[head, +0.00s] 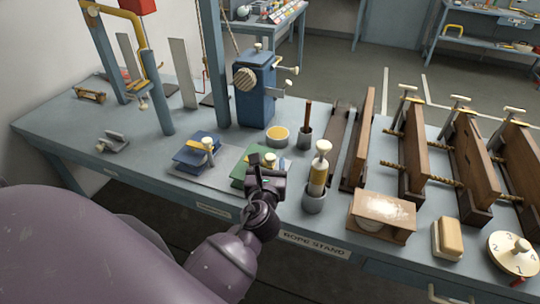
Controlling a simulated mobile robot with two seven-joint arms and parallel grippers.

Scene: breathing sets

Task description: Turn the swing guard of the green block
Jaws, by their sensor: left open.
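The green block (240,179) sits on a light plate on the workbench, at the middle of the head view. My left gripper (262,168) is over its right part, with the jaws open. A small cream knob (270,158) shows at the right fingertip; I cannot tell whether the finger touches it. The gripper hides much of the block's right side, and its swing guard cannot be made out clearly. A similar blue block (190,158) to the left carries a yellow bar and a cream-topped post. My right gripper is not in view.
Behind are a yellow-topped pot (277,136) and a blue winch post (256,92). Wooden clamps (411,155) fill the right side. The bench front left is mostly clear.

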